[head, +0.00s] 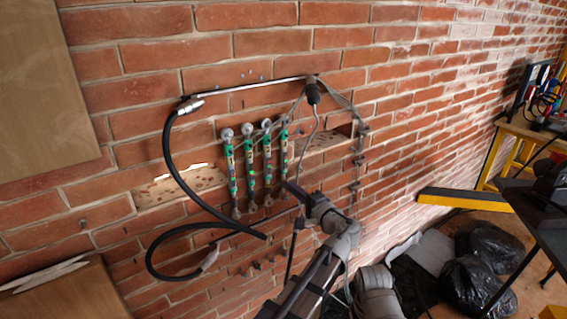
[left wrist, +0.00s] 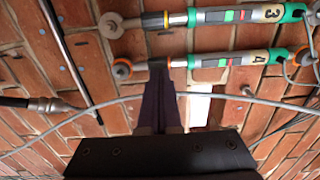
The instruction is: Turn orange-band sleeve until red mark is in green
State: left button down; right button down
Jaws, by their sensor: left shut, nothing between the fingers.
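Several slim rods hang side by side on the brick wall in the head view, with green sections. In the left wrist view two show lengthwise: rod 3 (left wrist: 200,17) with a yellow band, and rod 4 (left wrist: 205,63) with an orange ring (left wrist: 122,68) at its left end. Each has a window with small green and red patches, too small to read exactly. My left gripper (left wrist: 159,68) is shut and empty, its fingertips overlapping rod 4's sleeve; I cannot tell whether they touch. In the head view it (head: 290,187) is beside the rightmost rod (head: 284,150). My right gripper is out of view.
A black hose (head: 170,150) loops on the left of the wall, below a metal bar (head: 250,87). Black bags (head: 478,285) and a yellow beam (head: 465,200) lie at right.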

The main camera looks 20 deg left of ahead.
pick_arm(q)
jog(key=shift+w+a, duration=0.2)
jog(key=shift+s+a, duration=0.5)
jog(key=shift+s, duration=0.15)
dwell(0.7)
jog(key=shift+d, duration=0.1)
dwell(0.4)
jog(key=shift+s+d, duration=0.3)
jog(key=shift+w+d, duration=0.1)
jog(key=shift+w, duration=0.15)
jog(key=shift+w+d, duration=0.3)
jog(key=shift+w, duration=0.1)
jog(key=shift+w+a, duration=0.25)
jog(key=shift+a, duration=0.1)
dwell(0.8)
